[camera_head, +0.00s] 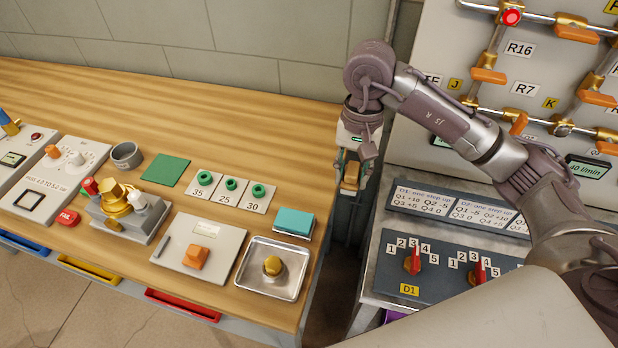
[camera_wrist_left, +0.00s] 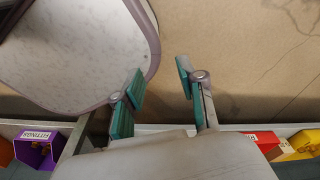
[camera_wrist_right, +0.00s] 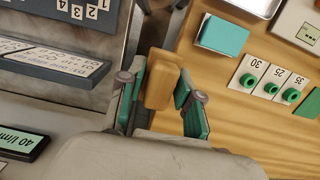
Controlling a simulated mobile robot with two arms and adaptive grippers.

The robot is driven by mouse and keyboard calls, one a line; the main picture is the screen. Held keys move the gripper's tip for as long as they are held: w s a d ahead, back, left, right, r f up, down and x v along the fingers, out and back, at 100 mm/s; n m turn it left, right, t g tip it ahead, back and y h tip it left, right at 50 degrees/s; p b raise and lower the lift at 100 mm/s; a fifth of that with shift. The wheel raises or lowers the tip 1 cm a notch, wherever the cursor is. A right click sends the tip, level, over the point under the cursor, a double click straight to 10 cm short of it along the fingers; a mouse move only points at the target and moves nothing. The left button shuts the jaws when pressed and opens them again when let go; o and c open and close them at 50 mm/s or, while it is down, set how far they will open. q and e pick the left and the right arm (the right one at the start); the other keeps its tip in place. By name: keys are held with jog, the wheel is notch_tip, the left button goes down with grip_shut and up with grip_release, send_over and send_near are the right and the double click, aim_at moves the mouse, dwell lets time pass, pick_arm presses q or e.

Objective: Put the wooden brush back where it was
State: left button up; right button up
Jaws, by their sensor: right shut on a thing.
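The wooden brush (camera_head: 351,176) is a tan block in my right gripper (camera_head: 352,168). In the right wrist view the brush (camera_wrist_right: 161,80) lies between the two green-padded fingers, with its far end sticking out past them. In the head view it hangs near the right edge of the wooden bench, by the gap between the bench and the grey console. Bristles cannot be made out. My left gripper (camera_wrist_left: 155,95) shows only in the left wrist view, with its green-padded fingers apart and nothing between them, over the floor.
The wooden bench (camera_head: 250,110) has clear wood at its back. It carries a teal block (camera_head: 294,222), a metal tray (camera_head: 246,282), a green mat (camera_head: 165,170) and green rings on number cards (camera_head: 229,190). The console (camera_head: 440,262) with red knobs stands right of the gap.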

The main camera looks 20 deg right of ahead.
aim_at(305, 197)
jog(key=w+a+f, duration=0.1)
jog(key=a, duration=0.1)
jog(key=w+a+f+p, duration=0.1)
jog(key=w+a, duration=0.1)
jog(key=w+a+f+p, duration=0.1)
jog(key=w+f, duration=0.1)
jog(key=shift+w+a+f, duration=0.1)
jog(key=shift+w+a, duration=0.1)
jog(key=shift+a, duration=0.2)
jog(key=shift+w+a+f+p, duration=0.25)
jog(key=shift+w+a+f, duration=0.05)
jog(key=shift+w+f, duration=0.2)
jog(key=shift+w+a+f+p, duration=0.25)
jog(key=shift+w+a+f, duration=0.05)
jog(key=shift+w+f, duration=0.15)
notch_tip(305, 197, down, 3)
jog(key=shift+f+p, duration=0.1)
jog(key=shift+p, duration=0.65)
jog(key=shift+f, duration=0.5)
jog(key=o, duration=1.1)
pick_arm(q)
jog(key=s+r, duration=0.1)
jog(key=a+r, duration=0.1)
jog(key=s+r, duration=0.1)
jog(key=r, duration=0.1)
jog(key=shift+s+a+r, duration=0.1)
jog(key=shift+s+a, duration=0.1)
jog(key=shift+s, duration=0.1)
